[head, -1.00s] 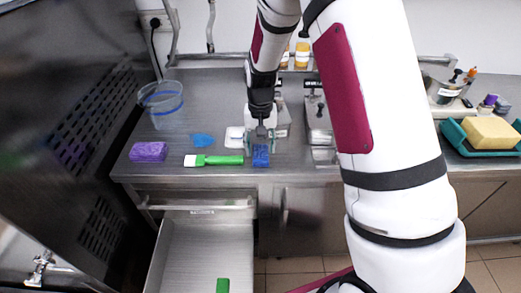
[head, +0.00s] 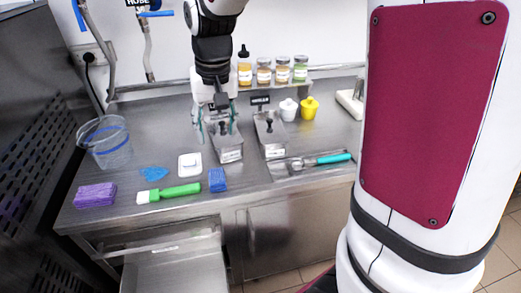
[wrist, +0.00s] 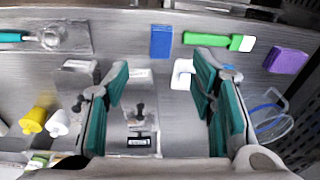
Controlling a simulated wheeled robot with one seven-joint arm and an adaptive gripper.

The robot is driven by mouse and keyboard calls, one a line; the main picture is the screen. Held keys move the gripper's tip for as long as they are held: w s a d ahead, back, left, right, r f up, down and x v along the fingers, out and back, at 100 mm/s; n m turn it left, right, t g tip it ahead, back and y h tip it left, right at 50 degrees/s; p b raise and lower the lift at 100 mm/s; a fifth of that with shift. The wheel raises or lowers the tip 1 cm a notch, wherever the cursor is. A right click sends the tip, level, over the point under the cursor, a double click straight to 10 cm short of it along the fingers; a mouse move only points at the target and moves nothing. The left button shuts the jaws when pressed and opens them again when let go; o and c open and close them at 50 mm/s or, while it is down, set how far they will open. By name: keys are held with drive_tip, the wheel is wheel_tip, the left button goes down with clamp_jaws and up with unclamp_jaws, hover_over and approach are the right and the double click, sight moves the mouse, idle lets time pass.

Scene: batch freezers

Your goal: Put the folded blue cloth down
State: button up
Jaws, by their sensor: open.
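The folded blue cloth (head: 217,180) lies flat on the steel counter (head: 255,189) near its front edge, just right of a green-handled brush (head: 168,193). It also shows in the wrist view (wrist: 161,41), beyond the fingertips and apart from them. My gripper (head: 214,126) is open and empty, raised above the counter and farther back than the cloth. In the wrist view the green finger pads of my gripper (wrist: 161,75) stand wide apart with nothing between them.
A purple sponge (head: 96,195), a blue piece (head: 153,173), a white dish (head: 190,164) and a clear bucket (head: 106,145) stand left. Lidded steel containers (head: 270,135) and a teal-handled scoop (head: 322,160) are right. A drawer (head: 175,268) is open below.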

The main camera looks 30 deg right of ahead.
drive_tip(key=s+r+n+t, duration=0.1)
drive_tip(key=s+r+t, duration=0.1)
drive_tip(key=s, duration=0.8)
drive_tip(key=s+r+n+t, duration=0.1)
drive_tip(key=s+r, duration=0.4)
drive_tip(key=s, duration=0.5)
drive_tip(key=shift+s+r+n+t, duration=0.2)
drive_tip(key=shift+s+n+t, duration=0.1)
drive_tip(key=shift+s+t, duration=0.1)
